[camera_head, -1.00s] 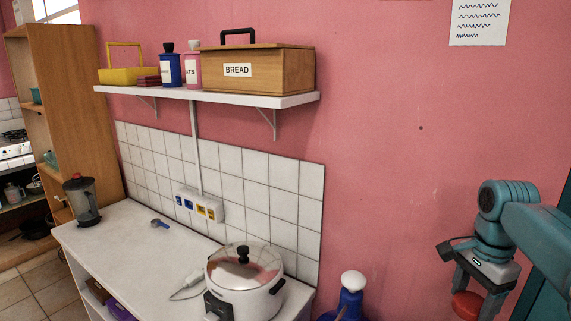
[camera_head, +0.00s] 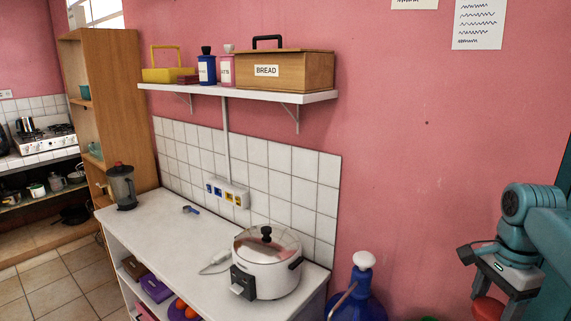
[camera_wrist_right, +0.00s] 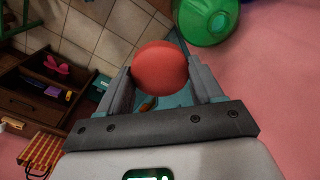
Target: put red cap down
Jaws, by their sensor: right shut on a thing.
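The red cap (camera_wrist_right: 160,69) sits between the two fingers of my right gripper (camera_wrist_right: 163,88) in the right wrist view, and the fingers are shut on it. In the head view my right gripper (camera_head: 505,293) is at the lower right, in front of the pink wall, and the red cap (camera_head: 488,309) shows partly at the bottom edge. It is held in the air, apart from the white counter (camera_head: 165,229). My left gripper is not in view.
A rice cooker (camera_head: 266,270) and a blender (camera_head: 122,187) stand on the counter. A blue bottle with a white top (camera_head: 358,300) stands right of the counter. A green container (camera_wrist_right: 207,20) is near the cap in the wrist view. The counter's middle is mostly clear.

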